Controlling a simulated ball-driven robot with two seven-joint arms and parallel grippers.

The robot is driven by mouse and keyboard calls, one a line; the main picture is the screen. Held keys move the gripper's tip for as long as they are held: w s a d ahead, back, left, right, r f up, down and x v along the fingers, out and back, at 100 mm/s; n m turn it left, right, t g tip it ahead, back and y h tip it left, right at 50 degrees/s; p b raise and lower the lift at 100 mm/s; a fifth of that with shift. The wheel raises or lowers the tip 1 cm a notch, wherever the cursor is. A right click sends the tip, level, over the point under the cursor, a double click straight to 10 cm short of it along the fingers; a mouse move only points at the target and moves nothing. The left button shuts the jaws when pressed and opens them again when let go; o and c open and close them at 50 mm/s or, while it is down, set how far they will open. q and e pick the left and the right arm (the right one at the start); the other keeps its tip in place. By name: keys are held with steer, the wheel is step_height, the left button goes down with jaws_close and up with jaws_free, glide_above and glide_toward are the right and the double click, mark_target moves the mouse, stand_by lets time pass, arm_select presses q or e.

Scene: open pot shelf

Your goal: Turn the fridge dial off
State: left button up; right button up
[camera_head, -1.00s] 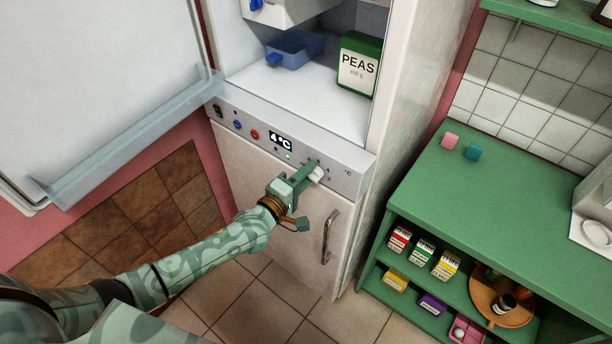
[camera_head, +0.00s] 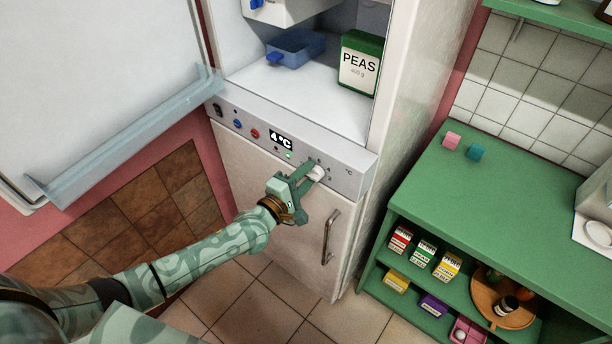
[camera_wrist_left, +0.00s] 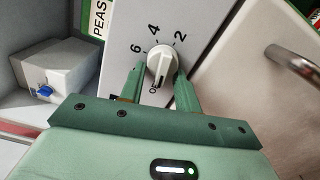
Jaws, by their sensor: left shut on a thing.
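The white fridge dial (camera_head: 316,173) is on the right part of the fridge's control panel (camera_head: 343,179). In the left wrist view the dial (camera_wrist_left: 160,62) has the marks 6, 4 and 2 around it and small lettering below. Its raised grip points down toward that lettering, which is partly hidden. My left gripper (camera_head: 309,178) is shut on the dial, one green finger on each side of it. The fingers (camera_wrist_left: 159,88) also show in the left wrist view. The display (camera_head: 281,141) reads 4°C, with a green light below it. My right gripper is out of view.
The fridge door (camera_head: 100,90) stands open at the left. A PEAS box (camera_head: 359,65) and a blue container (camera_head: 296,47) are inside. A metal handle (camera_head: 330,237) sticks out below the dial. A green shelf unit (camera_head: 500,205) stands at the right.

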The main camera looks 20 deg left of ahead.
arm_select(q)
steer(key=o, duration=1)
steer(key=shift+c, duration=0.2)
steer(key=p+v, duration=0.1)
steer(key=v, duration=1.5)
steer(key=shift+s, duration=0.2)
